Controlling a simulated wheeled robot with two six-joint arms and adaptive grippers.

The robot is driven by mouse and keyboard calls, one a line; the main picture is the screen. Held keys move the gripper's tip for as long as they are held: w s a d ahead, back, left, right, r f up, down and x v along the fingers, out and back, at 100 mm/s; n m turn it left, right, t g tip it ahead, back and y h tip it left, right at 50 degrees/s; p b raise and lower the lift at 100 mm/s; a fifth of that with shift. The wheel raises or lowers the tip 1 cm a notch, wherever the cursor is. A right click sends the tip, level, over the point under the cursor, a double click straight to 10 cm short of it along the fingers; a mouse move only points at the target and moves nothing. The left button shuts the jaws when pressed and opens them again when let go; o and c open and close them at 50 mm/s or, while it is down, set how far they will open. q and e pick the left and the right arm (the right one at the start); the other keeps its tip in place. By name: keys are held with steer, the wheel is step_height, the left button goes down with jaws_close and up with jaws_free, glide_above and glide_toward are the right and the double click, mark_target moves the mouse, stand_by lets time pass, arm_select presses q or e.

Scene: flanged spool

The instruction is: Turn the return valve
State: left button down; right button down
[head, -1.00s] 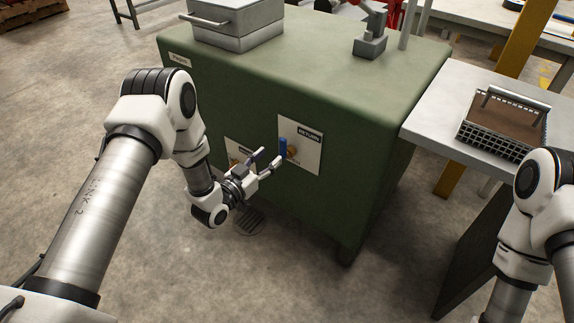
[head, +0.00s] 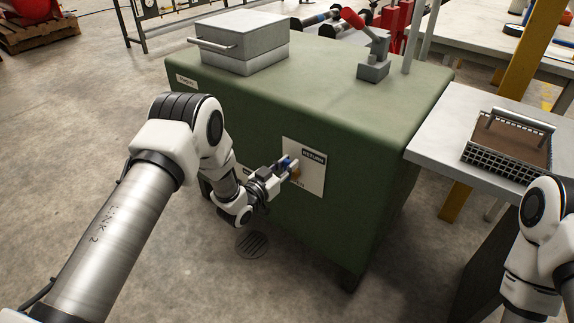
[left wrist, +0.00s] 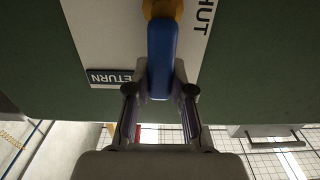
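The return valve has a blue lever handle (head: 287,161) on an orange-brass hub (head: 296,174). It is mounted on a white plate (head: 314,178) marked RETURN on the front of the green cabinet. My left gripper (head: 288,164) is at the handle, with a finger on each side. In the left wrist view the blue handle (left wrist: 161,60) lies between the fingers, which look closed against its sides. The hub (left wrist: 162,8) is at the top edge, and lettering ending in HUT shows beside it. My right arm is at the right edge; its gripper is out of frame.
The green cabinet (head: 340,110) carries a grey lidded box (head: 240,42) and a red-handled device (head: 372,50). A second plate on its front is mostly hidden behind my left arm. A table (head: 440,130) with a wire basket (head: 507,142) stands at right. Floor in front is clear.

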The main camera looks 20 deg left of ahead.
arm_select(q)
steer(key=shift+d, duration=0.1)
steer(key=m, duration=0.1)
steer(key=d+m, duration=0.1)
steer(key=m+p, duration=0.1)
steer(key=shift+s+d+f+m, duration=0.15)
steer(key=shift+s+d+m, duration=0.15)
steer(key=shift+s+m, duration=0.1)
steer(key=m, duration=0.1)
steer(key=d+m, duration=0.1)
steer(key=m, duration=0.1)
steer(key=d+f+m, duration=0.1)
steer(key=shift+s+f, duration=0.1)
steer(key=shift+s, duration=0.15)
steer(key=m, duration=0.1)
steer(key=f+m, duration=0.1)
steer(key=m, duration=0.1)
steer(key=d+f+m, duration=0.1)
steer(key=m, duration=0.1)
steer(key=shift+s+d+b, duration=0.1)
steer(key=shift+s+b, duration=0.15)
steer(key=shift+b, duration=0.05)
steer(key=m, duration=0.1)
steer(key=f+m, duration=0.1)
steer(key=m, duration=0.1)
steer(key=f+m+b, duration=0.1)
steer(key=m, duration=0.1)
steer(key=shift+s+d+f, duration=0.1)
steer(key=shift+d+f, duration=0.1)
steer(key=shift+d, duration=0.05)
